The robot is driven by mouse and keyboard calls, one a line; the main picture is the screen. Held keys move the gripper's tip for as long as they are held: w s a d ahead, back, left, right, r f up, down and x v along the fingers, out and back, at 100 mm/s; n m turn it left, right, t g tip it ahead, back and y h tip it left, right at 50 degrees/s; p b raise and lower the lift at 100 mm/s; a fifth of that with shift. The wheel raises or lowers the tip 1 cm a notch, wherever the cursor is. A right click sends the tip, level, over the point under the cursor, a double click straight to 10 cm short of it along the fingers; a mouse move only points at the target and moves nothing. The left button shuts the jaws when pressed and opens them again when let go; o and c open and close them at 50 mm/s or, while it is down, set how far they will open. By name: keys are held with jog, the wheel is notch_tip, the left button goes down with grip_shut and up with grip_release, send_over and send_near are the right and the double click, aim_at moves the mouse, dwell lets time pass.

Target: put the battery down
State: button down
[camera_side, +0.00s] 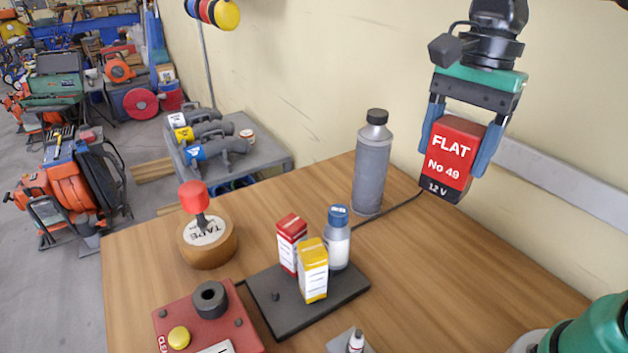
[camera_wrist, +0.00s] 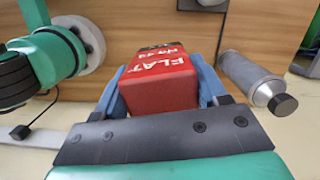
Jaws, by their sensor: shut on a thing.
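The battery (camera_side: 450,158) is a red block with a black base, marked "FLAT No 49" and "12 V". My gripper (camera_side: 457,150) is shut on it, with one blue finger on each side. It hangs upright in the air above the back right part of the wooden table. In the wrist view the battery (camera_wrist: 160,82) sits between the blue fingers of my gripper (camera_wrist: 160,88), with the table behind it. A dark cable runs along the table and passes out of sight near the battery's lower edge in the side view.
A grey bottle (camera_side: 372,165) stands left of the battery. A black plate (camera_side: 310,300) bears a red box (camera_side: 291,243), a yellow box (camera_side: 313,270) and a small bottle (camera_side: 338,240). The table's right part (camera_side: 470,270) looks clear.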

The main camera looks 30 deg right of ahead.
jog(key=shift+w+r, duration=0.1)
jog(key=shift+r, duration=0.25)
jog(key=w+a+f+m, duration=0.1)
jog(key=w+a+f, duration=0.1)
jog(key=w, duration=0.6)
jog(key=w+a+f, duration=0.3)
jog(key=w, duration=0.5)
jog(key=shift+m, duration=0.6)
jog(key=w+a+f, duration=0.1)
jog(key=w+f, duration=0.1)
jog(key=f, duration=0.2)
jog(key=w+a+f, duration=0.1)
jog(key=w+f, duration=0.1)
jog(key=f, duration=0.3)
jog(key=w+a+f, duration=0.1)
jog(key=f, duration=0.4)
jog(key=shift+w+f, duration=0.25)
jog(key=shift+w, duration=0.15)
jog(key=shift+f, duration=0.15)
jog(key=shift+c, duration=0.2)
grip_release()
